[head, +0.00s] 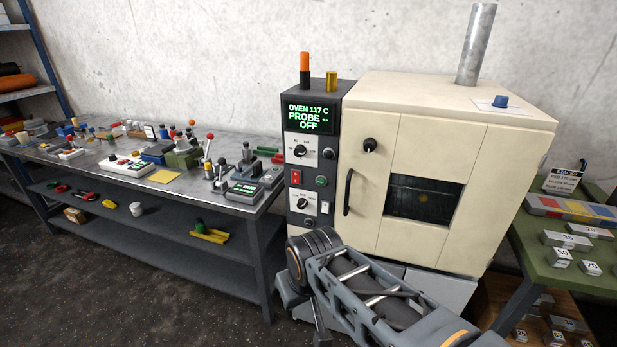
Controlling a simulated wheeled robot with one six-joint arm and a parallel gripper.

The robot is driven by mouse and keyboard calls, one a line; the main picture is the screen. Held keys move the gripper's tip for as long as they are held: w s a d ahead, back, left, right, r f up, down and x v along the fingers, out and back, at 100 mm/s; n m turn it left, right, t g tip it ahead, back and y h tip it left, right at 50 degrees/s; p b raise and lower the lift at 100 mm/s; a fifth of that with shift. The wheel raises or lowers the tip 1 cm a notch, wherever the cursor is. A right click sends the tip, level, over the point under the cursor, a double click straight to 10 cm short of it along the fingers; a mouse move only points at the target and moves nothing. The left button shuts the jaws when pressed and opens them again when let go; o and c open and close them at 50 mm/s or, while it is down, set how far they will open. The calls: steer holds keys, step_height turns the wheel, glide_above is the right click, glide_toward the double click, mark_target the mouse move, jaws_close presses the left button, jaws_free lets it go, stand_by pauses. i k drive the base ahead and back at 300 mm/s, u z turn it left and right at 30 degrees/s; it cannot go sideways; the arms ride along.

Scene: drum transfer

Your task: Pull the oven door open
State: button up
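The oven (440,95) is a large cream box standing against the wall. Its front door (365,225) looks closed, flush with the front. A black vertical bar handle (348,192) is on the door's left side. A dark window (423,199) with a dim glow inside sits right of the handle. A black round knob (370,145) is above the handle. My arm reaches in from the bottom right, its links low in front of the oven and below the handle. My gripper's fingers cannot be made out, and nothing of mine touches the handle.
A control panel (309,120) reading OVEN 117 C adjoins the oven's left side. A cluttered metal bench (232,207) stands left. A green table (560,262) with labelled blocks stands right, close to the oven. The floor (140,290) before the bench is clear.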

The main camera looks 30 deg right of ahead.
mark_target(497, 165)
steer(key=u, duration=1.7)
steer(key=i, duration=0.65)
steer(key=z, duration=1.85)
